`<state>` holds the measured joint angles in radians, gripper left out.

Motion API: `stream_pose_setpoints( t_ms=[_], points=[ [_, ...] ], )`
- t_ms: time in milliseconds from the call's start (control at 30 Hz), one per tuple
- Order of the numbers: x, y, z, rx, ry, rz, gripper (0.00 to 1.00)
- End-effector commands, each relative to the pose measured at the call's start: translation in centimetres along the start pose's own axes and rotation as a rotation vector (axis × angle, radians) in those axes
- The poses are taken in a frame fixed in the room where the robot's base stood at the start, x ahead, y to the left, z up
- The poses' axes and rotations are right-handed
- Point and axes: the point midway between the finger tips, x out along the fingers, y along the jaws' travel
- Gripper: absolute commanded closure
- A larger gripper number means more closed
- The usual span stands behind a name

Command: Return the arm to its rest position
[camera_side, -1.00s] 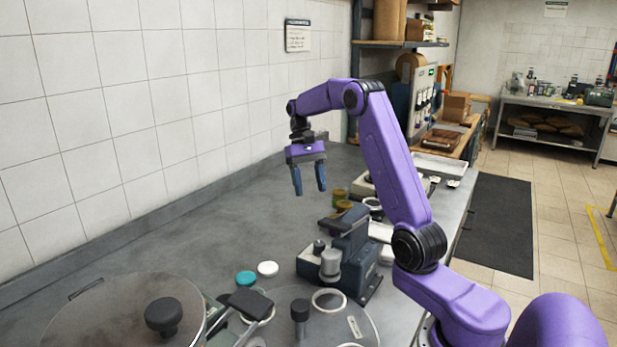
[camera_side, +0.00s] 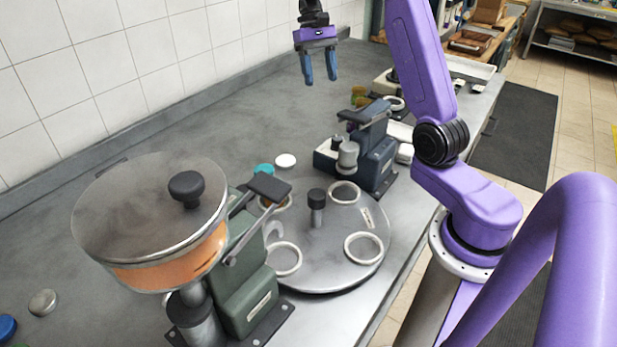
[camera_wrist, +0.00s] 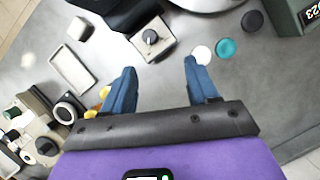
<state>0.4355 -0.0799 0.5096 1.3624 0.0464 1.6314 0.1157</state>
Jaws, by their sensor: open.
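My gripper (camera_side: 320,80) hangs in the air above the grey worktop (camera_side: 235,105), near the tiled wall, with its blue fingers pointing down. The fingers are apart and nothing is between them. In the wrist view my gripper (camera_wrist: 159,68) also shows its two fingers spread and empty over the worktop. My purple arm is bent, with its forearm raised on the right. Its top is cut off in the side view. No jar is held.
A round turntable (camera_side: 330,258) with white rings stands before a hopper machine (camera_side: 150,210) with orange contents. A dark press-like device (camera_side: 372,150) stands behind it. A teal lid (camera_side: 264,170) and a white lid (camera_side: 286,160) lie nearby. The worktop along the wall is clear.

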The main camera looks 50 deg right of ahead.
Motion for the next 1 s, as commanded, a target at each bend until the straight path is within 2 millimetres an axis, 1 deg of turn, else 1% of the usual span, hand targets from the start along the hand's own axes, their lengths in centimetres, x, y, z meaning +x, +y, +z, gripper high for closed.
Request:
stream_pose_setpoints(
  t_ms=[33, 200, 267, 400, 467, 500, 633, 767, 867, 1000],
  points=[
    [0.2, -1.5, 0.8, -0.051, 0.012, 0.018, 0.41],
    [1.3, -5.8, 4.0, -0.225, 0.059, 0.074, 0.41],
    [1.8, -7.2, 5.4, -0.288, 0.074, 0.092, 0.41],
    [3.2, -9.7, 8.7, -0.436, 0.11, 0.131, 0.41],
    [3.9, -10.6, 10.2, -0.5, 0.125, 0.146, 0.41],
    [4.4, -11.0, 11.3, -0.542, 0.135, 0.156, 0.41],
    [6.1, -12.2, 14.7, -0.681, 0.166, 0.184, 0.41],
    [7.9, -12.7, 18.3, -0.825, 0.195, 0.209, 0.41],
    [9.4, -12.6, 20.9, -0.934, 0.215, 0.225, 0.41],
    [11.5, -11.8, 24.4, -1.088, 0.243, 0.242, 0.41]
  ],
)
